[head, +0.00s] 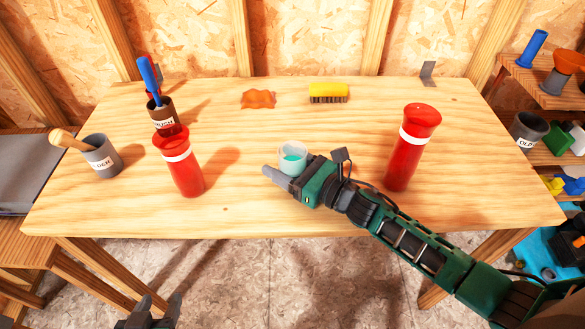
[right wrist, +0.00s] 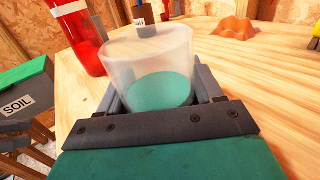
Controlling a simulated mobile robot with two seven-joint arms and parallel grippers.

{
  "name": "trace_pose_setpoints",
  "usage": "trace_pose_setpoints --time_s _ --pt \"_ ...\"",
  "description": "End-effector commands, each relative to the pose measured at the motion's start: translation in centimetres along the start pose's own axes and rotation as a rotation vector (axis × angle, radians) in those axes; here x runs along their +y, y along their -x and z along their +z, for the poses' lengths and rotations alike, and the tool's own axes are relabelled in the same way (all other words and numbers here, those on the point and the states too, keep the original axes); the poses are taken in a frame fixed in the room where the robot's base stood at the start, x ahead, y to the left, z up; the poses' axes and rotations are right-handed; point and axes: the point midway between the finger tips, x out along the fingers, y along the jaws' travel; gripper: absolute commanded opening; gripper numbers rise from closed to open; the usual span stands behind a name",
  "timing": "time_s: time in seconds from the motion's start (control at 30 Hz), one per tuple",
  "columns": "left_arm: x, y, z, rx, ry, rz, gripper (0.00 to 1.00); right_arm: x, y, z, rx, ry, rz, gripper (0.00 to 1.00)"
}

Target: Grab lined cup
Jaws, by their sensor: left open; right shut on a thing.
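A clear, frosted cup (head: 293,157) with teal in its lower part stands upright at the middle of the wooden table. My right gripper (head: 288,168) is shut on this cup, with a finger on each side of it. In the right wrist view the cup (right wrist: 150,65) sits between the two fingers, its open rim up. I cannot tell whether its base touches the table. My left gripper (head: 150,312) is open and empty below the table's front edge, partly cut off by the frame.
Red bottles with white bands stand left (head: 180,165) and right (head: 410,145) of the cup. A brown pot (head: 162,116) with blue-handled tools and a grey pot (head: 102,158) stand at left. An orange lump (head: 258,99) and yellow brush (head: 328,92) lie behind.

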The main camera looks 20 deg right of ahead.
Motion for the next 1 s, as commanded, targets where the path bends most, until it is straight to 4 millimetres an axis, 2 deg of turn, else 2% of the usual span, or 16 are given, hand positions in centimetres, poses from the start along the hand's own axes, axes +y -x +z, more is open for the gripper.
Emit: trace_pose_setpoints --time_s 0.03,0.17,0.67,1.0 --pt "0.0 0.0 0.1 -0.002 0.000 0.001 0.52 0.0 0.0 0.0 0.000 0.000 0.000 0.41" --pt "0.1 0.1 0.2 -0.003 0.001 0.001 0.52 0.0 0.0 0.1 -0.001 0.000 0.000 0.30" --pt "0.1 0.2 0.0 -0.004 0.001 0.003 0.52 0.0 0.0 0.8 -0.001 0.002 0.001 0.29" --pt "0.1 0.6 -0.7 -0.004 0.000 0.003 0.52 0.0 0.0 3.8 -0.003 0.003 0.002 0.29"
